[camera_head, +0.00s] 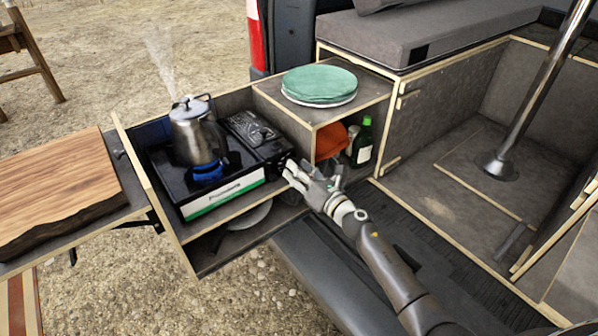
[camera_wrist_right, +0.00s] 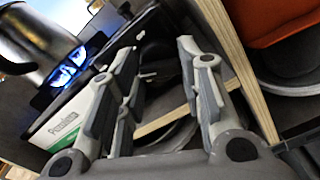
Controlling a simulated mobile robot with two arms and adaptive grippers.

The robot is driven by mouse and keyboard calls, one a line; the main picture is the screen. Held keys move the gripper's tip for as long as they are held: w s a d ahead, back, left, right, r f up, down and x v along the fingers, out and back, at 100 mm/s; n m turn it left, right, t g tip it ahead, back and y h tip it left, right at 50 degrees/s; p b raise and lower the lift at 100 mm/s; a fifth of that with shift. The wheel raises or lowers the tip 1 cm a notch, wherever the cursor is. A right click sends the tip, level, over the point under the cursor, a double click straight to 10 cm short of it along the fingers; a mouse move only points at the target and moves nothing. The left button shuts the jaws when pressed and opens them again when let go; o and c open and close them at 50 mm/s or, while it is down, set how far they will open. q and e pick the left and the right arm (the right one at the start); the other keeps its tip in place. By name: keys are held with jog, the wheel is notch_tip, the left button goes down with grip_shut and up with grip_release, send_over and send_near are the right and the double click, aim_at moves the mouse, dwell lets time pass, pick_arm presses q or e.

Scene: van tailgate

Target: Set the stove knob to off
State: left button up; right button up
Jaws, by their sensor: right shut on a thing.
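The black camping stove (camera_head: 215,187) sits in the pulled-out wooden drawer, with a green and white label on its front. A blue flame (camera_head: 207,171) burns under a steaming metal kettle (camera_head: 196,130); the flame also shows in the right wrist view (camera_wrist_right: 70,66). My right gripper (camera_head: 287,172) is at the stove's right front corner. My left gripper is out of view.
Green plates (camera_head: 319,83) lie on the box right of the stove. A wooden cutting board (camera_head: 55,185) is on the left. The drawer's wooden edge (camera_head: 162,205) borders the stove.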

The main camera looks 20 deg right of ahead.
jog(key=m+p, duration=0.2)
jog(key=m, duration=1)
jog(key=shift+m+p, duration=0.3)
jog(key=shift+m, duration=0.1)
dwell(0.4)
jog(key=o, duration=0.7)
jog(key=shift+o, duration=0.2)
jog(key=shift+s, duration=0.1)
jog(key=v, duration=1.1)
jog(key=shift+s+d, duration=0.15)
jog(key=shift+s, duration=0.25)
jog(key=shift+m, duration=0.3)
